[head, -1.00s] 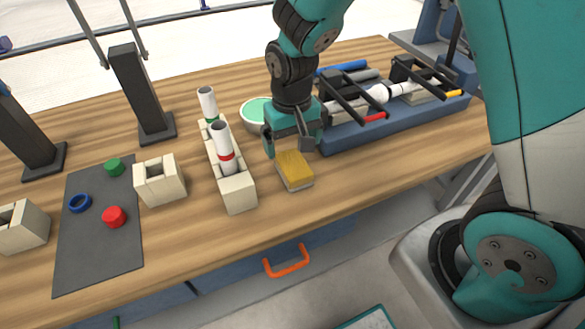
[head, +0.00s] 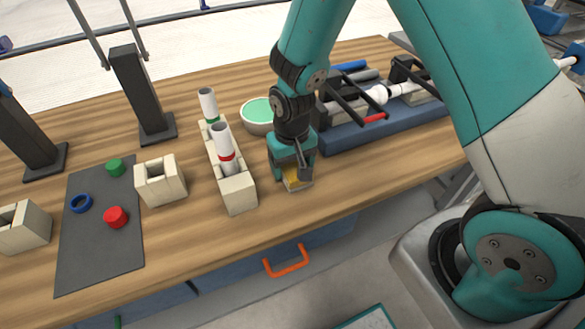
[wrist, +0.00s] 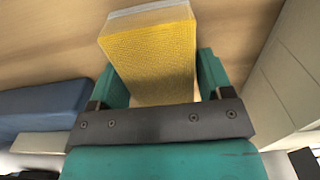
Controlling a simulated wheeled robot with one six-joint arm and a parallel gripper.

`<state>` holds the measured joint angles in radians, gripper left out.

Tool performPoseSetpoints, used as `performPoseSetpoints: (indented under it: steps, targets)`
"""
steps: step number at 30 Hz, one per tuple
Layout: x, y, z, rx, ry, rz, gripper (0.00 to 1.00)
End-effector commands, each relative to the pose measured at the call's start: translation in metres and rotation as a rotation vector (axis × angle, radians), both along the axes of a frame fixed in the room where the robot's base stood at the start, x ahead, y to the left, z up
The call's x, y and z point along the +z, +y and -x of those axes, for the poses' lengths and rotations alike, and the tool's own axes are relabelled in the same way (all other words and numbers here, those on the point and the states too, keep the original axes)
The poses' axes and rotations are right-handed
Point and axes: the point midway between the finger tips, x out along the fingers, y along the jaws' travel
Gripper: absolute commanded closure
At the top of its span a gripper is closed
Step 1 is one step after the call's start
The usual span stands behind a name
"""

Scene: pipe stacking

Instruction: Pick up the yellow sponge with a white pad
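The yellow sponge (head: 294,184) with a white pad rests on the wooden table near its front edge, partly hidden by my gripper (head: 289,173). In the wrist view the sponge (wrist: 150,58) fills the space between the two teal fingers, its pale pad showing at the top edge. My gripper points down over it, one finger at each side. The fingers are spread, with a small gap showing at the right finger. I cannot tell whether the left finger touches the sponge.
A cream pipe holder (head: 237,193) with two white pipes stands just left of my gripper. A green-lined bowl (head: 257,116) is behind it. A blue rack (head: 350,137) with pipes lies to the right. The table front of the sponge is clear.

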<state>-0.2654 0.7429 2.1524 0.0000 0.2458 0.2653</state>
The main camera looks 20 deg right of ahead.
Motion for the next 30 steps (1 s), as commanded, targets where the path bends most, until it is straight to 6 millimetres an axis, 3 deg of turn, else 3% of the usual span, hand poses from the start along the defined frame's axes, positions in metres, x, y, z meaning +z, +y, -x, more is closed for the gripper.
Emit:
performPoseSetpoints:
  steps: [1,4,17,23,30]
  targets:
    - [0.000,0.000,0.000,0.000,0.000,0.000,0.39]
    - [0.000,0.000,0.000,0.000,0.000,0.000,0.59]
    - [0.009,0.000,0.000,0.000,-0.001,0.000,0.60]
    - [0.046,0.000,-0.002,0.000,-0.008,-0.002,0.60]
    - [0.122,0.000,-0.001,0.000,-0.008,-0.002,0.60]
